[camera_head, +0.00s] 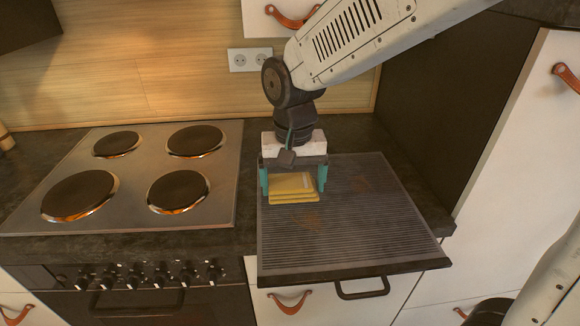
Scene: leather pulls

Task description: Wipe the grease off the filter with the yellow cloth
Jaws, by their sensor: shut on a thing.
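The filter (375,228) is a grey ribbed panel with a dark frame and a black handle at its front. It lies flat on the counter to the right of the stove. Brownish grease patches show on it, one near its centre-left (308,219) and a fainter one (361,184) further back on the right. My gripper (292,187) points down over the filter's left part. Its teal fingers are shut on the folded yellow cloth (293,188), just behind the front patch. The cloth appears to be at the filter's surface; exact contact is hard to tell.
A stove top with several round hotplates (178,191) stands to the left, with knobs (160,275) along its front. A wall socket (250,60) is behind. A tall dark panel (440,110) and white cupboard (530,180) bound the right side.

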